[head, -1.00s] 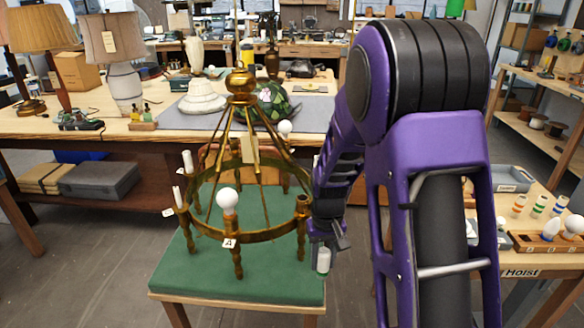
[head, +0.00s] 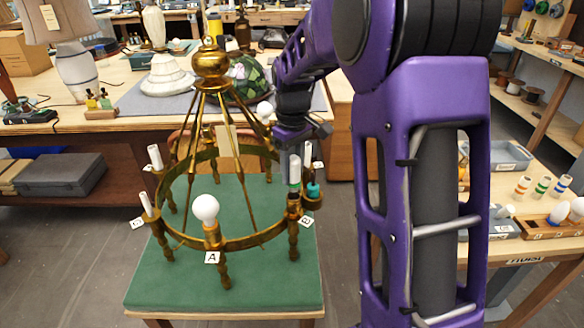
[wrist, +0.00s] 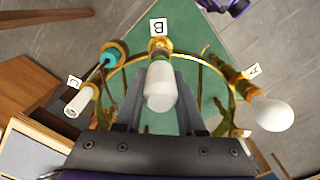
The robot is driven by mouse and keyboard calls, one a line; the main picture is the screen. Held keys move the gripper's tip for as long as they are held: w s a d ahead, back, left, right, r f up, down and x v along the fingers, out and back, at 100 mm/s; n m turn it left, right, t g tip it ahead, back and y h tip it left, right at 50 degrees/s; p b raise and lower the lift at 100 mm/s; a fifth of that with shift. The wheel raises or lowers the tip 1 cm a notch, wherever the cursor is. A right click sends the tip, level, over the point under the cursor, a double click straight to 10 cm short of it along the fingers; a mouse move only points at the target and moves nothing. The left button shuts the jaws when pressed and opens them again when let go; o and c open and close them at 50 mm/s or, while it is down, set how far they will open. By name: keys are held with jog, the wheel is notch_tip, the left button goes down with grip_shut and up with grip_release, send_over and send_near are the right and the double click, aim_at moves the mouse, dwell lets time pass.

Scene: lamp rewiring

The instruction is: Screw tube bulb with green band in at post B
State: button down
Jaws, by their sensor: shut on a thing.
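The white tube bulb with green band (head: 295,171) is upright in my gripper (head: 299,148), its green-banded lower end at the top of the brass socket at post B (head: 294,205). In the wrist view, the bulb (wrist: 160,88) is between the two fingers (wrist: 159,105), in line with the socket beside the B label (wrist: 158,27). I cannot tell whether the bulb's base is in the socket or just above it. The brass chandelier (head: 211,62) stands upright on a green-topped table (head: 160,284).
A round white bulb (head: 205,208) sits at post A. A teal piece (head: 313,190) in a brass cup is close beside post B. A white tube (head: 307,155) stands just behind. More bulbs stand on the right bench (head: 560,250).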

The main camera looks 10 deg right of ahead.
aim_at(293, 182)
jog(key=shift+f+b, duration=0.85)
jog(key=shift+f, duration=0.75)
jog(key=shift+f, duration=0.15)
jog(key=c, duration=1.2)
grip_release()
grip_shut()
jog(key=m+p, duration=0.1)
jog(key=m, duration=0.6)
jog(key=shift+w+d+m, duration=0.1)
jog(key=shift+m, duration=0.3)
